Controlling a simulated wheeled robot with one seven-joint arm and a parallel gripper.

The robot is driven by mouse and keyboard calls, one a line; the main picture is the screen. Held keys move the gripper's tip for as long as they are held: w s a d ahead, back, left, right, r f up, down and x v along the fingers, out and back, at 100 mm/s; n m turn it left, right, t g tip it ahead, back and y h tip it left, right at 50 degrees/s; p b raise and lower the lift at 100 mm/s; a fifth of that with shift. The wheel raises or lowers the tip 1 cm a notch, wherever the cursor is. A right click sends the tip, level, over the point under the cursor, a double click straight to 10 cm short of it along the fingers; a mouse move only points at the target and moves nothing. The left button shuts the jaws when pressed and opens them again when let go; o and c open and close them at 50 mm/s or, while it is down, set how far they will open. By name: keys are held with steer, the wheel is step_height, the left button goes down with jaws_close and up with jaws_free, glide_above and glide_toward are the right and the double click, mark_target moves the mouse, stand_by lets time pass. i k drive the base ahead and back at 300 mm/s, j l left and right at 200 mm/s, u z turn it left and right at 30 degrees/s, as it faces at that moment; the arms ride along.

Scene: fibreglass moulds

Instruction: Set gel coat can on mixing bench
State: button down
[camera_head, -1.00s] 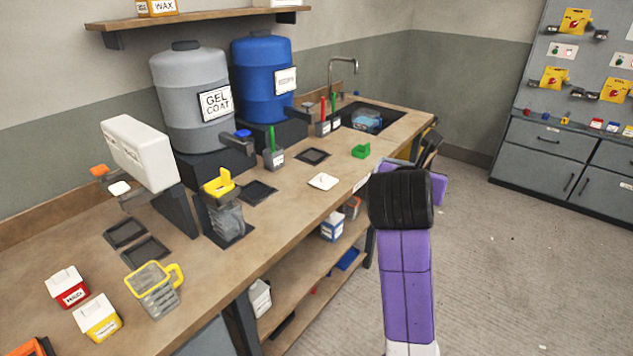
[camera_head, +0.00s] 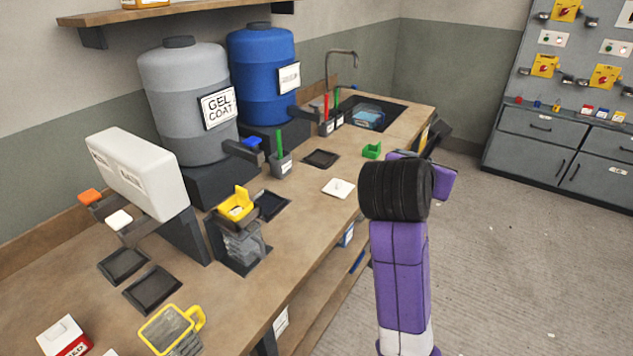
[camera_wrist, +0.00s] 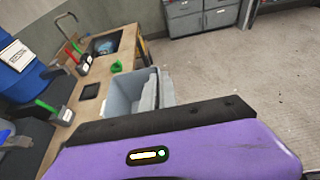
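A large grey drum labelled GEL COAT (camera_head: 180,105) stands upright on a dark stand at the back of the wooden bench (camera_head: 310,210). Its tap with a blue handle (camera_head: 250,143) faces forward. No smaller can with a gel coat label can be made out. My gripper (camera_wrist: 165,122) shows in the wrist view as a purple body with a black bar; its fingertips cannot be made out. A grey open-topped container (camera_wrist: 138,92) appears just beyond the bar; I cannot tell whether it is held. In the head view, my arm is beside the bench's front edge.
A blue drum (camera_head: 262,65) stands beside the grey one. A yellow-topped clear container (camera_head: 240,230), a yellow-handled jug (camera_head: 170,330), dark square trays (camera_head: 152,290) and a green block (camera_head: 372,150) occupy the bench. A sink (camera_head: 372,112) is at the far end. Floor at right is clear.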

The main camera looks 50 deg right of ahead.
mark_target(310, 216)
steer(key=i, duration=0.9)
